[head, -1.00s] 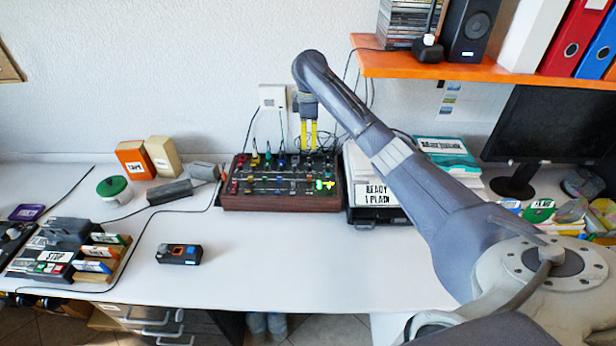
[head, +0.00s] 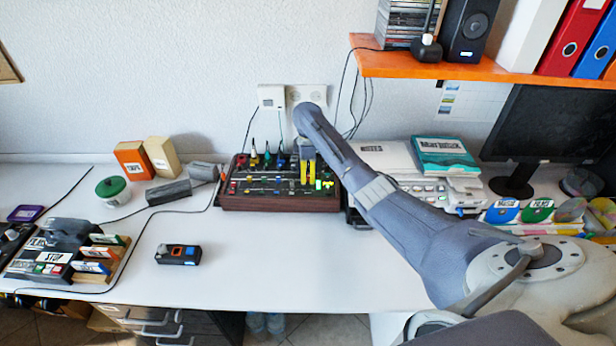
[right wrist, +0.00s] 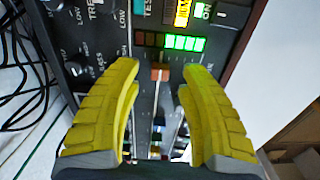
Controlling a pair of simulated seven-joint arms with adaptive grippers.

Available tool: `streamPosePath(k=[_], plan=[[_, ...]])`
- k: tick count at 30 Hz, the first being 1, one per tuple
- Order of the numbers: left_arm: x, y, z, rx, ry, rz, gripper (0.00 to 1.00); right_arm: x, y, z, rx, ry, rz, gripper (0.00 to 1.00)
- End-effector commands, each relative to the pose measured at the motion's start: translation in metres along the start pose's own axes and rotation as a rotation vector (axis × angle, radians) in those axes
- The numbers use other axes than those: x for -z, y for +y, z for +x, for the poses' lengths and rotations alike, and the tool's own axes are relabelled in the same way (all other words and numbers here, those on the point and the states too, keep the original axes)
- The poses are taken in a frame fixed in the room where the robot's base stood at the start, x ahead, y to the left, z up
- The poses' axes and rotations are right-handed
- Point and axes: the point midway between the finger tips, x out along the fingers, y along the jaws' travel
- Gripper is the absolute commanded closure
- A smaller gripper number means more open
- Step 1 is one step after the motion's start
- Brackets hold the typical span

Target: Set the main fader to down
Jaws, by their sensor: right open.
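The mixer (head: 275,203) is a dark panel with wooden edging, standing at the back of the desk near the wall. In the right wrist view its panel (right wrist: 118,22) shows knobs, a lit green meter and a fader with an orange cap (right wrist: 160,73); I cannot read a label on this fader. My right gripper (head: 308,182) is low over the right part of the mixer. In the right wrist view its yellow fingers (right wrist: 163,68) are open, one on each side of the orange cap, with gaps visible. My left gripper is not in view.
Cables run behind the mixer to the wall socket (head: 308,95). A white device (head: 405,172) stands close at its right. An orange shelf (head: 480,70) overhangs the back right. A small dark box (head: 178,254) lies in front; the desk's front middle is clear.

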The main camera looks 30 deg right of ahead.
Motion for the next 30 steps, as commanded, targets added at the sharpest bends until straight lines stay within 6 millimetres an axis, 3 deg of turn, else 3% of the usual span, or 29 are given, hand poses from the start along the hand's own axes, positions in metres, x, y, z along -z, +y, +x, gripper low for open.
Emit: streamPosePath(k=[6,18,30], plan=[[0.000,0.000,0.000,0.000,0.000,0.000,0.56,0.000,0.000,0.013,0.000,0.000,-0.001,0.58],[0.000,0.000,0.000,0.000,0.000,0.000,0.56,0.000,0.000,0.016,-0.001,0.000,-0.001,0.56],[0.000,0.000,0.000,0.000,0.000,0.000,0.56,0.000,0.000,0.016,-0.001,0.000,-0.001,1.00]])
